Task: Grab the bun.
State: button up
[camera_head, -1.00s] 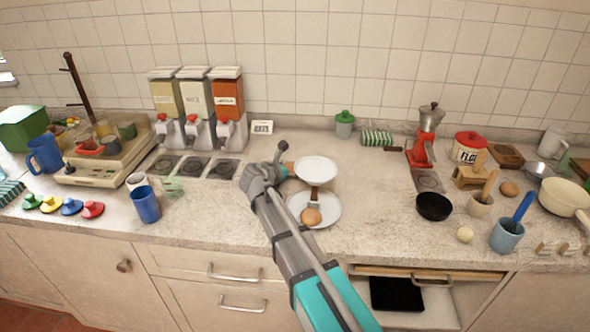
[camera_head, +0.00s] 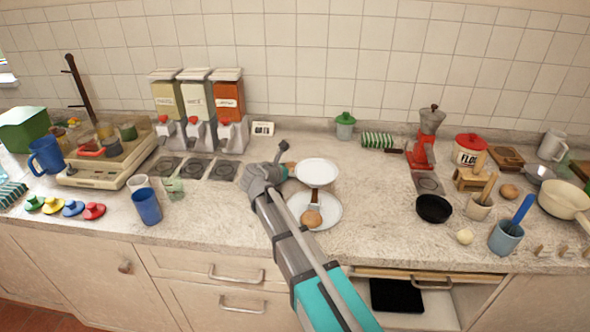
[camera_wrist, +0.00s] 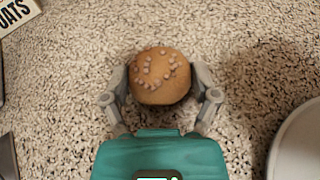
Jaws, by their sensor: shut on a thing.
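The bun (camera_wrist: 160,76), round and golden-brown with pale bits on top, sits between the two fingers of my gripper (camera_wrist: 160,90) in the wrist view. The fingers are shut on its left and right sides. Speckled countertop shows around it; whether it touches the counter is hard to tell. In the head view my gripper (camera_head: 280,170) is over the counter, left of a raised white dish, and hides most of the bun, with only a bit of brown showing past it.
The raised white dish (camera_head: 316,172) stands close on the right. Dispensers (camera_head: 197,105) stand behind to the left. A black pan (camera_head: 434,208) is farther right; counter between is clear.

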aim_at(290, 165)
jog(key=shift+r+p, duration=4.45)
jog(key=shift+r, duration=0.2)
